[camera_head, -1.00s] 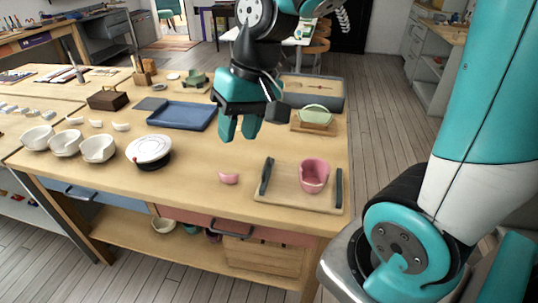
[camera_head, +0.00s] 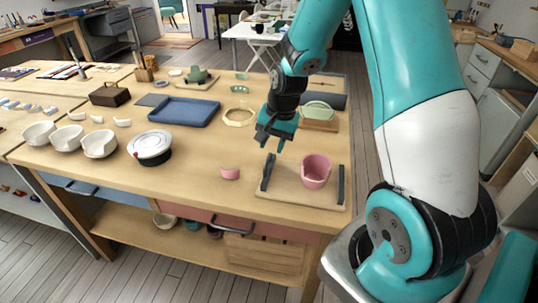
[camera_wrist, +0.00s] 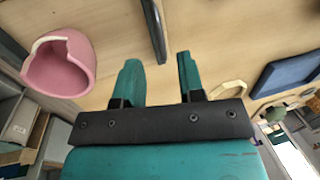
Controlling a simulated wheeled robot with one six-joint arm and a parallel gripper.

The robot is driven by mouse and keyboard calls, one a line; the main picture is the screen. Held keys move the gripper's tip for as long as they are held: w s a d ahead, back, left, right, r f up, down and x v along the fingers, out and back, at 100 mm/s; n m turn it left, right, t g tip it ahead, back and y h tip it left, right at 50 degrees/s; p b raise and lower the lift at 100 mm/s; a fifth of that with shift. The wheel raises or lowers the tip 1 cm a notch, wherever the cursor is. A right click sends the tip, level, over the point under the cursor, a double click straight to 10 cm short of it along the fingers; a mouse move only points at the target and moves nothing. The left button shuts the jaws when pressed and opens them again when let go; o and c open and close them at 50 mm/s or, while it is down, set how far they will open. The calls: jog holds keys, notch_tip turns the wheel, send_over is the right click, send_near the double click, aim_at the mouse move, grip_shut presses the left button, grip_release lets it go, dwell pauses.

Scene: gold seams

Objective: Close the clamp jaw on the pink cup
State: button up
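The pink cup (camera_head: 316,176), with a notch broken from its rim, stands on a wooden clamp board (camera_head: 289,194). A dark left jaw (camera_head: 267,173) stands at the board's left, with a clear gap to the cup. A dark right jaw (camera_head: 340,184) stands close to the cup's right; contact cannot be told. My gripper (camera_head: 270,146) is above and just behind the left jaw, open and empty. In the wrist view its two teal fingers (camera_wrist: 157,62) are apart, with the pink cup (camera_wrist: 60,66) to their left and a dark jaw (camera_wrist: 153,28) beyond their tips.
A pink shard (camera_head: 229,173) lies left of the board. A white round-topped object (camera_head: 150,145), a blue tray (camera_head: 182,112) and a gold ring (camera_head: 239,117) are farther left and back. A green bowl (camera_head: 318,110) sits on a wooden block behind my gripper. Bare table lies around the shard.

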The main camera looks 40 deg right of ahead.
aim_at(268, 159)
jog(key=shift+w+a+f, duration=0.15)
jog(key=shift+w+f, duration=0.05)
jog(key=shift+f, duration=0.95)
jog(key=shift+w+a+f, duration=0.15)
jog(key=shift+f, duration=0.95)
jog(key=shift+c, duration=0.2)
grip_shut()
